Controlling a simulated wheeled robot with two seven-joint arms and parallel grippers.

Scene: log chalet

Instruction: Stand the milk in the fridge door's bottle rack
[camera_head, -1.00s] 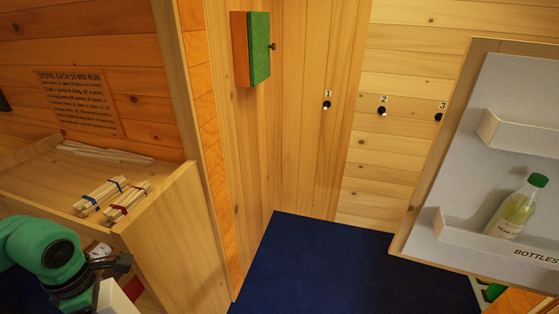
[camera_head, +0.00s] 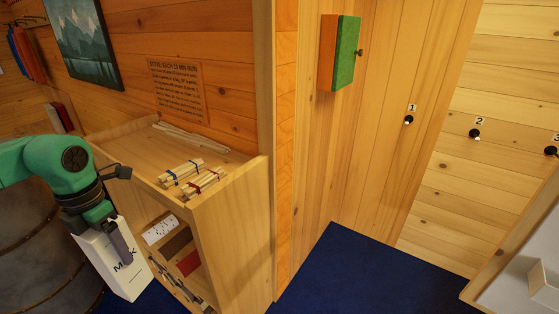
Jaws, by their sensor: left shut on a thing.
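The milk (camera_head: 126,272) is a white carton with dark lettering, at the lower left of the head view. My left gripper (camera_head: 108,228) is shut on its upper part and holds it tilted, in front of the wooden shelf unit. The fingers hide part of the carton's top. The open fridge door (camera_head: 515,262) shows only as a pale panel with a wooden edge at the lower right. A piece of a white door rack (camera_head: 545,285) shows at the right edge. The bottle rack's label is out of view. My right gripper is not in view.
The wooden shelf unit (camera_head: 235,240) stands just right of the carton, with bundled sticks (camera_head: 190,177) on top and small items inside. A large round brown container (camera_head: 40,245) is at the left. Blue floor (camera_head: 370,275) lies clear between shelf and fridge door.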

